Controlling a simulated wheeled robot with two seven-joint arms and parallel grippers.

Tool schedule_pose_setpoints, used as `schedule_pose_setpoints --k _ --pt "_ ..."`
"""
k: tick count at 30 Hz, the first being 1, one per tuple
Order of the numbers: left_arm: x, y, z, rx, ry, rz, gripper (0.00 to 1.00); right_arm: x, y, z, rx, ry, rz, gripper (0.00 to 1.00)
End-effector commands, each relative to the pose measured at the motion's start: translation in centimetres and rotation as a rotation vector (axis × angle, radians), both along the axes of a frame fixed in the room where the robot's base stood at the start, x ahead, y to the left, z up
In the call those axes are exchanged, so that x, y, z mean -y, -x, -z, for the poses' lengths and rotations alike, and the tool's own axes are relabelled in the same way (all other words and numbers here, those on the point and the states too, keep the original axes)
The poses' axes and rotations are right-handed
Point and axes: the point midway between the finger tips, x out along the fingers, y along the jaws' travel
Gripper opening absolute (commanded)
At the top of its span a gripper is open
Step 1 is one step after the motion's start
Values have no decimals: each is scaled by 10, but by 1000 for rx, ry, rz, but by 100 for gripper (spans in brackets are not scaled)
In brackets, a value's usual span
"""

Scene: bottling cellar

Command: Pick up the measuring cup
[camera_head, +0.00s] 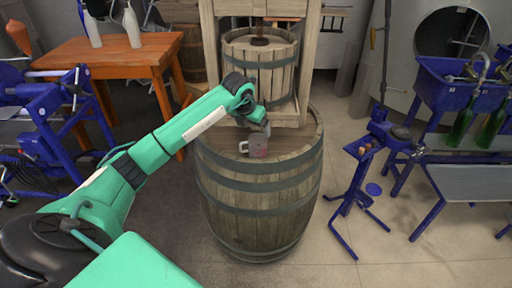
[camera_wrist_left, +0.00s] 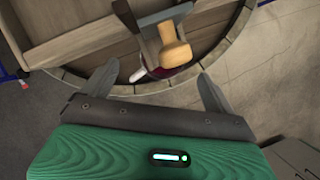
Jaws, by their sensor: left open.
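The measuring cup (camera_head: 258,148) is a small grey cup with reddish marks and a pale handle on its left in the head view. It stands on the barrel top near the front edge. My left gripper (camera_head: 264,128) is open and just above and behind the cup in that view, with nothing seen held. In the left wrist view, a dark red and white piece that looks like the cup (camera_wrist_left: 160,73) shows between the open fingers. My right gripper is in neither view.
The upright barrel (camera_head: 258,205) carries a wooden press (camera_head: 262,55) with a slatted basket right behind the cup. A wooden table (camera_head: 110,57) with white bottles stands at back left. Blue stands (camera_head: 365,190) and a blue sink (camera_head: 440,90) are at right.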

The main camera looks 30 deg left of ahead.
Motion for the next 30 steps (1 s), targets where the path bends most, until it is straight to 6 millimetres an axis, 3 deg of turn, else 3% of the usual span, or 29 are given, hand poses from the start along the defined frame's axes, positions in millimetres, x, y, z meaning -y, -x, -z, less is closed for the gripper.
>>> schedule_pose_setpoints --k 7,12,16,25,30 --pt "2 -5 17 -2 1 0 90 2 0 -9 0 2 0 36" --pt "6 -8 41 -3 2 1 90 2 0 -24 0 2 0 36" --pt "5 -15 56 -1 2 0 90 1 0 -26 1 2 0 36" --pt "4 -17 62 1 0 1 90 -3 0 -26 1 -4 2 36" --pt "4 -17 62 1 0 1 57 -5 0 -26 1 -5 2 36"
